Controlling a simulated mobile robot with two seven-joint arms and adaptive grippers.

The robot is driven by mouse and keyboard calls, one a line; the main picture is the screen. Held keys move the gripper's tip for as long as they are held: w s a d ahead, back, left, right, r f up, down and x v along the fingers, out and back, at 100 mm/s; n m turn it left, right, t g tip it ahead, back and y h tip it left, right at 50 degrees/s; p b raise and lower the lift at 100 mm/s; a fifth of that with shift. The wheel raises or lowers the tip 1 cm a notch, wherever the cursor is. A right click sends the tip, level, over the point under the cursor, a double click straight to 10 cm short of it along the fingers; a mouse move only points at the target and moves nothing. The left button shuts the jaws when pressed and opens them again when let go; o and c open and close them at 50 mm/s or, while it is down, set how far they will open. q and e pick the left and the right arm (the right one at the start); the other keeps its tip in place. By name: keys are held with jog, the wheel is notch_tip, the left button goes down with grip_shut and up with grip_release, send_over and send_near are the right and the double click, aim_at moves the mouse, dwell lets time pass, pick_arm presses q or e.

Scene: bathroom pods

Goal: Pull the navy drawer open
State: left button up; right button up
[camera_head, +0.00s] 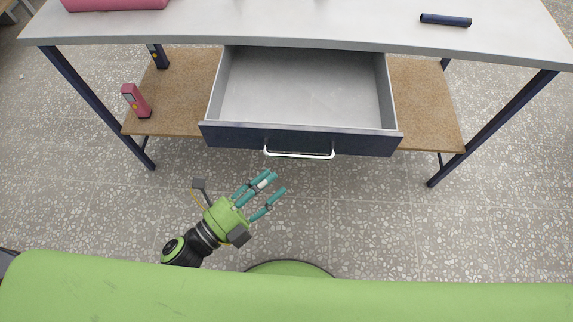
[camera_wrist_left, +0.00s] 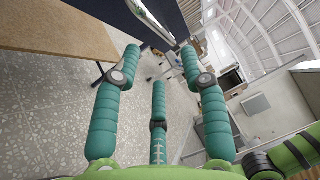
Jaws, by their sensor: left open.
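The navy drawer (camera_head: 232,136) stands pulled well out from under the table in the head view, and its grey inside is empty. Its silver bar handle (camera_head: 299,155) runs across the middle of the navy front. My left gripper (camera_head: 273,183) is open and empty, a little in front of the handle and to its left, apart from it. In the left wrist view the open teal fingers (camera_wrist_left: 160,75) hold nothing. The handle (camera_wrist_left: 150,18) and part of the navy front show beyond them at the top. My right gripper is not in view.
The light grey table top (camera_head: 330,30) carries a navy cylinder (camera_head: 445,20) at right and a pink object (camera_head: 115,4) at far left. The speckled floor in front is clear.

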pick_arm(q)
jog(key=v, duration=0.2)
jog(key=shift+s+a, duration=0.3)
jog(key=shift+f, duration=0.1)
jog(key=a+f+n+g+y+p, duration=0.1)
jog(key=a+f+n+y, duration=0.2)
jog(key=f+n, duration=0.35)
jog(key=a+f+n+g+y+p, duration=0.15)
jog(key=a+f+n+y, duration=0.25)
jog(key=f, duration=0.5)
jog(key=a+f+n+y+p, duration=0.2)
jog(key=a+f+n+y, duration=0.1)
jog(key=f+n, duration=0.3)
jog(key=s+a+f+n+g+y+p, duration=0.1)
jog(key=s+a+f+n+g+y, duration=0.1)
jog(key=s+f+n+g, duration=0.3)
jog(key=s+a+f+n+g+y+p, duration=0.1)
jog(key=s+f+n+g, duration=0.3)
jog(key=s+f, duration=0.7)
jog(key=s+a+g+y, duration=0.1)
jog(key=s, duration=0.5)
jog(key=shift+s+n+p, duration=0.3)
jog(key=shift+s+n, duration=0.05)
